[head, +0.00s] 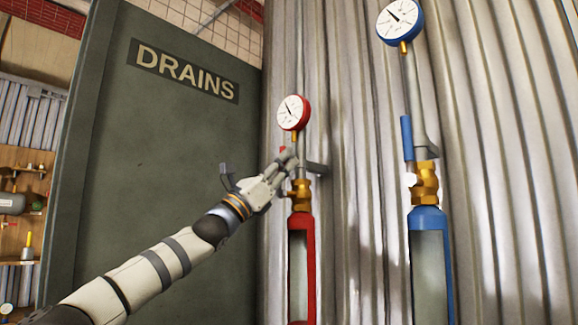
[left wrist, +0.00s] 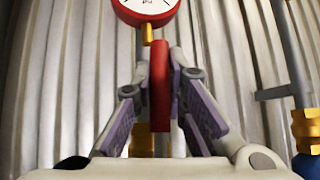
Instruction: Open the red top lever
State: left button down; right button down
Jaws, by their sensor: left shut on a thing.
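The red top lever (left wrist: 159,85) stands upright between the fingers of my left gripper (left wrist: 160,95) in the left wrist view. The gripper is shut on it. In the head view my left gripper (head: 287,160) reaches in from the left and covers most of the lever; only a bit of red (head: 283,150) shows by the fingertips. The lever is at the red riser, above a brass valve (head: 301,195) and below the red-rimmed gauge (head: 293,113). The gauge also shows at the top of the left wrist view (left wrist: 147,8). My right gripper is in neither view.
To the right stands a blue riser with a blue-rimmed gauge (head: 400,22), an upright blue lever (head: 407,138) and a brass valve (head: 426,183). Corrugated metal (head: 350,200) is behind both risers. A green door marked DRAINS (head: 175,150) is at left, with shelves beyond it.

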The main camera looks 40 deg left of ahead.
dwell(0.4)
pick_arm(q)
jog(key=c, duration=1.6)
grip_release()
jog(key=v, duration=1.2)
jog(key=shift+r, duration=0.1)
